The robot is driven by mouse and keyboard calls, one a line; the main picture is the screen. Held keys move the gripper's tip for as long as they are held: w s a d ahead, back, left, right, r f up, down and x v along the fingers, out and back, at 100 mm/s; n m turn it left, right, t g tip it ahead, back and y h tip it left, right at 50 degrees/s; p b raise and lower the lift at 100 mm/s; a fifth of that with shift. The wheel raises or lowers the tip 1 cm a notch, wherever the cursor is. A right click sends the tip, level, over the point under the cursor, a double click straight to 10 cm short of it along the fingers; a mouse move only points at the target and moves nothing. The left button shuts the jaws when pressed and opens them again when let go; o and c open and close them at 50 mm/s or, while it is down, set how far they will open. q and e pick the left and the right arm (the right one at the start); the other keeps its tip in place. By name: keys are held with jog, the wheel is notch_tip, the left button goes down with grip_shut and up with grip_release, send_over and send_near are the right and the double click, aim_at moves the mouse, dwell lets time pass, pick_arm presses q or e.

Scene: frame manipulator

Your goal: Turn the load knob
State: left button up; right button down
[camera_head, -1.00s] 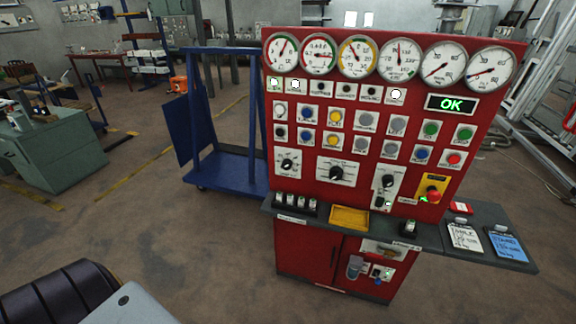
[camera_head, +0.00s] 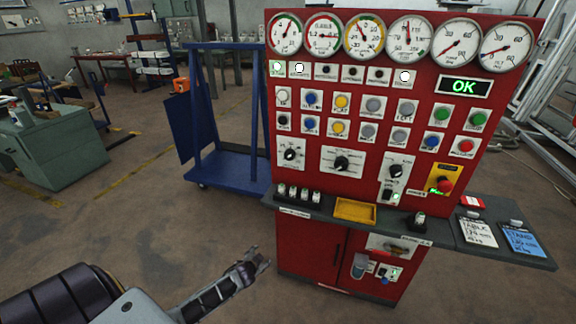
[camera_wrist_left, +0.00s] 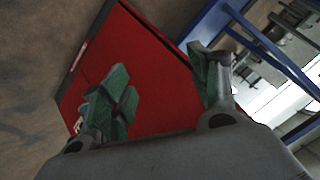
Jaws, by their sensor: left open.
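The red control panel (camera_head: 430,115) carries three black rotary knobs on white plates: a left one (camera_head: 291,155), a middle one (camera_head: 342,163) and a right one (camera_head: 396,171). Their labels are too small to read, so I cannot tell which is the load knob. My left gripper (camera_head: 257,262) is low in front of the panel's cabinet, left of its doors and well below the knobs. In the left wrist view its green-padded fingers (camera_wrist_left: 162,85) are apart with nothing between them, and the red cabinet (camera_wrist_left: 150,65) is beyond. My right gripper is not in view.
A grey shelf (camera_head: 448,237) juts out below the knobs, holding a yellow tray (camera_head: 355,211), small black items and two cards. A red emergency button (camera_head: 445,184) is right of the right knob. A blue cart (camera_head: 230,168) stands left of the panel. Floor in front is clear.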

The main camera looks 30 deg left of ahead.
aim_at(289, 157)
pick_arm(q)
jog(key=w+r+t+b, duration=0.1)
jog(key=w+r, duration=0.2)
jog(key=r, duration=0.3)
jog(key=w+r+t+b, duration=0.1)
jog(key=w+r+t, duration=0.1)
jog(key=r, duration=0.5)
jog(key=w+r+t+y+b, duration=0.1)
jog(key=w+r, duration=0.3)
jog(key=r, duration=0.3)
jog(key=shift+w+a+m, duration=0.1)
jog(key=shift+w+m, duration=0.05)
jog(key=shift+m, duration=0.15)
jog(key=d+r+t+b, duration=0.1)
jog(key=d+r+t, duration=0.1)
jog(key=r, duration=0.7)
jog(key=d+r+t+b, duration=0.2)
jog(key=r, duration=0.7)
jog(key=shift+w+d+m+y, duration=0.25)
jog(key=shift+w+m+y, duration=0.05)
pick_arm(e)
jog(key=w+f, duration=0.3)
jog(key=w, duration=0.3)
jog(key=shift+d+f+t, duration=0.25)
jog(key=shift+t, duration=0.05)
pick_arm(q)
jog(key=shift+w+r, duration=0.1)
